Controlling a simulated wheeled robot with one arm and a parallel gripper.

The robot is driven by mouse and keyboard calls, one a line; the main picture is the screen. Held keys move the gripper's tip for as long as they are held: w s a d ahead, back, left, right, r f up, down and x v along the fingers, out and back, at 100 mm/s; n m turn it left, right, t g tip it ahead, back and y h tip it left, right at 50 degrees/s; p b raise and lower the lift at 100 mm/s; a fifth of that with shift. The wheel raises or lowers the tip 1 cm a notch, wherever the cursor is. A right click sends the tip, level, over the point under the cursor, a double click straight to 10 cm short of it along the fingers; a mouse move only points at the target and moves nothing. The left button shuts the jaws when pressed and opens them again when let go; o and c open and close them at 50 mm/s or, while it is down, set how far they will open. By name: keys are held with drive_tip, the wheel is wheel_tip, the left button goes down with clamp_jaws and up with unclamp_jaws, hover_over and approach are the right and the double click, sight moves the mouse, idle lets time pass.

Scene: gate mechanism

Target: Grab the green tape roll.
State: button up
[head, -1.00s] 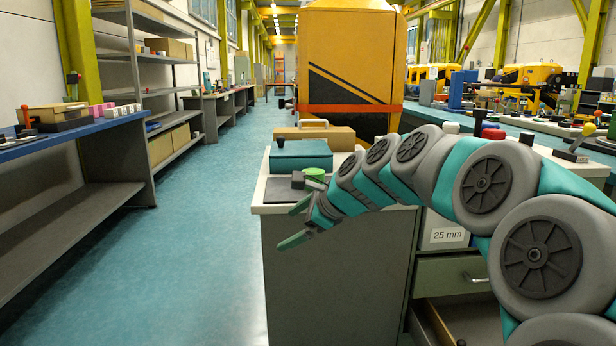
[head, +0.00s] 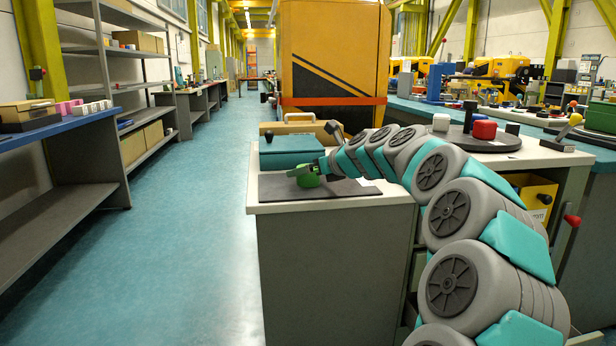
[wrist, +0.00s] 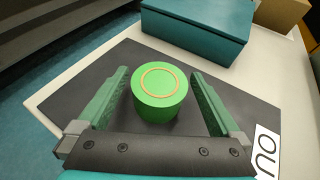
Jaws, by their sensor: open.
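The green tape roll (wrist: 158,100) stands upright on a dark mat (wrist: 225,96) on the bench. It shows in the wrist view between the two open green fingers of my gripper (wrist: 157,95), with a gap on each side. In the head view my gripper (head: 305,173) is low over the mat (head: 275,188), at the tape roll (head: 309,181), which it partly covers.
A teal box (wrist: 205,25) lies just behind the mat. A white label with black marks (wrist: 266,150) is at the right. The bench's front edge (head: 330,204) is close to the mat. A red object (head: 484,130) stands on a dark disc farther right.

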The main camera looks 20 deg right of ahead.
drive_tip(key=shift+x, duration=1.55)
drive_tip(key=c, duration=1.3)
